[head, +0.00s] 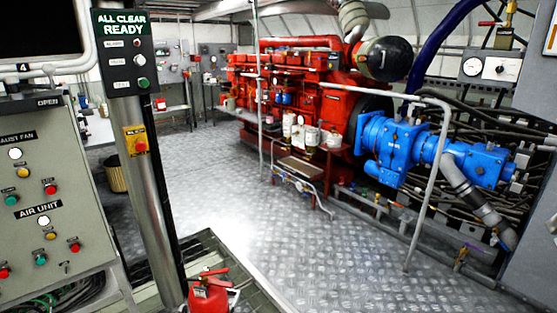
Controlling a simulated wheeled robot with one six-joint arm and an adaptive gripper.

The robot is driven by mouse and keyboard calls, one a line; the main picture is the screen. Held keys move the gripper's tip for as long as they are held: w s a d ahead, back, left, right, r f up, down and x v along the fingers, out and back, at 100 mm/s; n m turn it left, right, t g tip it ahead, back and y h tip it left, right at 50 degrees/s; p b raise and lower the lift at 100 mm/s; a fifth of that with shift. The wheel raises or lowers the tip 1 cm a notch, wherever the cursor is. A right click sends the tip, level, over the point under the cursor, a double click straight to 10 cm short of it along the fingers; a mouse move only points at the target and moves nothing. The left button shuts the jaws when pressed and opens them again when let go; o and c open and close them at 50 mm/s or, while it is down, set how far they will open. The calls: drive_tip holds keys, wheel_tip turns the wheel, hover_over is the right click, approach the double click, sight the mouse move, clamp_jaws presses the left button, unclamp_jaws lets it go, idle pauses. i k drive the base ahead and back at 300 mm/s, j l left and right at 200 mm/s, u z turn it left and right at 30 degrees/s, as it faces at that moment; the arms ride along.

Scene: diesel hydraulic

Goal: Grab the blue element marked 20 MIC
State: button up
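I cannot make out any element with a readable 20 MIC mark. A small blue part (285,98) shows on the side of the red engine (330,90), too small to read. Large blue pump housings (395,145) are joined to the right end of the engine, and no 20 MIC mark is legible on them. Several white canisters (311,137) sit low on the engine's near side. My gripper is not in view.
A grey control cabinet (90,190) and a post with an "ALL CLEAR READY" box (127,50) stand at the left. Grey handrails (425,190) guard the engine. The tread-plate floor (210,180) is clear mid-view.

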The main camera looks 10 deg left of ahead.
sight(82, 100)
drive_tip(key=i, duration=0.6)
drive_tip(key=i+j+z, duration=0.15)
drive_tip(key=i, duration=0.5)
drive_tip(key=i+u, duration=0.15)
drive_tip(key=i, duration=0.35)
drive_tip(key=i+l+u, duration=0.15)
drive_tip(key=i, duration=0.35)
drive_tip(key=i+j+u, duration=0.1)
drive_tip(key=i+u, duration=0.85)
drive_tip(key=u, duration=0.15)
drive_tip(key=i+l+u, duration=0.1)
drive_tip(key=i+u, duration=0.4)
drive_tip(key=i, duration=1)
drive_tip(key=i+l, duration=0.1)
drive_tip(key=i, duration=2.55)
drive_tip(key=i+l, duration=0.15)
drive_tip(key=i, duration=1.2)
drive_tip(key=i+l+u, duration=0.25)
drive_tip(key=i+u, duration=0.15)
drive_tip(key=i+l+u, duration=0.65)
drive_tip(key=u, duration=0.2)
drive_tip(key=i+l+u, duration=0.15)
drive_tip(key=l+u, duration=0.2)
drive_tip(key=l, duration=0.55)
drive_tip(key=l+u, duration=0.4)
drive_tip(key=l, duration=0.5)
drive_tip(key=i, duration=0.05)
